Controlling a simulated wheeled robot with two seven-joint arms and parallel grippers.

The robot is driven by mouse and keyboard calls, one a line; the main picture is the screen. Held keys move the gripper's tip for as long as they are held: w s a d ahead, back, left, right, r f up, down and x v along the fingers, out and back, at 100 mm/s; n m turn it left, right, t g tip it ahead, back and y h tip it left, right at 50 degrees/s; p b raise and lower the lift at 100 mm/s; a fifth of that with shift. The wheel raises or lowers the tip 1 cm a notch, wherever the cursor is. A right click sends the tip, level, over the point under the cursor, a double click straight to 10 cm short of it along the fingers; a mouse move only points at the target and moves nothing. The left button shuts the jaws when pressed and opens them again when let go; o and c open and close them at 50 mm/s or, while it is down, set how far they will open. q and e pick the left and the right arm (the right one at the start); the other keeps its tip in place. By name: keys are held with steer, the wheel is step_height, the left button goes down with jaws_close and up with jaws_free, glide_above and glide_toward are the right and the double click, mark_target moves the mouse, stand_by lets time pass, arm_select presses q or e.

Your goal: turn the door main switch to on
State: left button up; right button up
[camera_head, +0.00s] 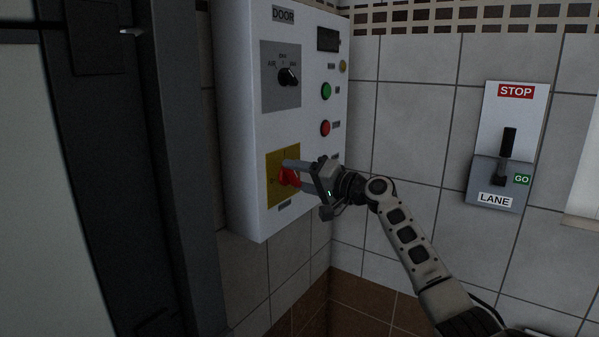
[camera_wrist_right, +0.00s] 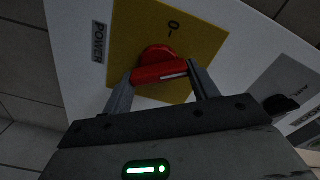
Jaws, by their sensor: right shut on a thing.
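The white door control box (camera_head: 237,130), labelled DOOR, hangs on the tiled wall. Low on its front is a yellow plate (camera_head: 273,163) with the red main switch knob (camera_head: 287,177). In the right wrist view the red knob (camera_wrist_right: 158,65) sits on the yellow plate (camera_wrist_right: 190,30), beside a POWER label and near a "0" mark. My right gripper (camera_head: 291,171) is at the knob. Its two fingers stand on either side of the knob in the wrist view (camera_wrist_right: 160,85), shut on it. The knob's lower part is hidden by the gripper. My left gripper is not in view.
Above the knob are a black selector (camera_head: 288,76), a green button (camera_head: 326,91) and a red button (camera_head: 325,128). A LANE lever panel (camera_head: 502,145) is on the right wall. A dark door frame (camera_head: 140,150) stands at left.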

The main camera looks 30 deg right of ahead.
arm_select(q)
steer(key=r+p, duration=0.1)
steer(key=p, duration=0.2)
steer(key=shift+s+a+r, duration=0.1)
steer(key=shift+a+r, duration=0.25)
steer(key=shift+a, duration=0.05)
arm_select(e)
steer(key=m, duration=0.6)
steer(key=shift+f, duration=0.15)
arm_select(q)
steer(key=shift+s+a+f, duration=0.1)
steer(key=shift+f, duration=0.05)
arm_select(e)
steer(key=shift+m, duration=0.4)
steer(key=o, duration=1)
steer(key=shift+d, duration=0.1)
